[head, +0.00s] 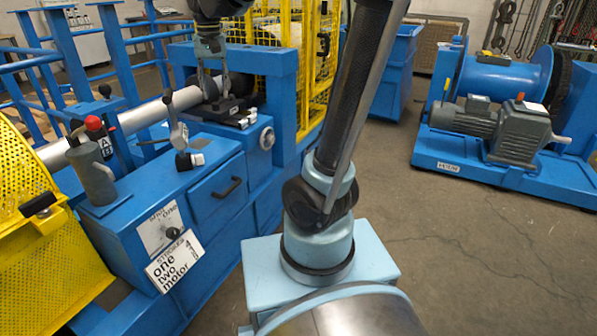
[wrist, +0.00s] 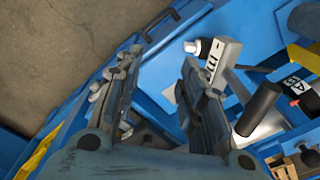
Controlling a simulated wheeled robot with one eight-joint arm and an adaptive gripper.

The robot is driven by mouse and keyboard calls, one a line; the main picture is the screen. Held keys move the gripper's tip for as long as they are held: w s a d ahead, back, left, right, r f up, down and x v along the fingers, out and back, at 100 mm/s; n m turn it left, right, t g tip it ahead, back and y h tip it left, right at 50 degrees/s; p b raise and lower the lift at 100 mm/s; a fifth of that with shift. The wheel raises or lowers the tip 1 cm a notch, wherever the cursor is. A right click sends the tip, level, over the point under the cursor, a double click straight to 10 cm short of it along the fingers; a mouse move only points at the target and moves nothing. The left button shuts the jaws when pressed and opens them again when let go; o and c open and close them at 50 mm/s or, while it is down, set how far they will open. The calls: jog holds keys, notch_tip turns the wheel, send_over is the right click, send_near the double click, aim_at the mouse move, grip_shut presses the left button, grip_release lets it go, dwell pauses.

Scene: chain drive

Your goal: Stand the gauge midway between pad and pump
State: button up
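My gripper (head: 212,72) points down over the blue machine bed, above or beside a dark block (head: 237,112) on it; contact cannot be told. In the wrist view, my gripper (wrist: 160,68) has its two fingers apart, with blue surface and no held object visible between them. I cannot tell for certain which things are the gauge, pad and pump. A small white and black piece (head: 188,160) is on the same cabinet top, and shows in the wrist view (wrist: 193,46).
Yellow mesh guards (head: 25,205) flank the machine. A grey motor (head: 522,132) sits on a blue frame at right. Floor between is clear.

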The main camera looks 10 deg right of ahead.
jog(key=s+d+f, duration=0.5)
jog(key=d, duration=0.3)
jog(key=s+d+f, duration=0.4)
jog(key=s+d, duration=0.2)
jog(key=d, duration=0.1)
jog(key=s+d+f, duration=0.3)
jog(key=s+f, duration=0.1)
jog(key=f, duration=0.2)
jog(key=s+d+f+t, duration=0.1)
jog(key=s+d+f, duration=0.2)
jog(key=s+f, duration=0.2)
jog(key=shift+s+d+f+n+t, duration=0.2)
jog(key=shift+d+f+n+t, duration=0.1)
jog(key=shift+f+n, duration=0.15)
jog(key=shift+f, duration=0.1)
jog(key=shift+c, duration=0.4)
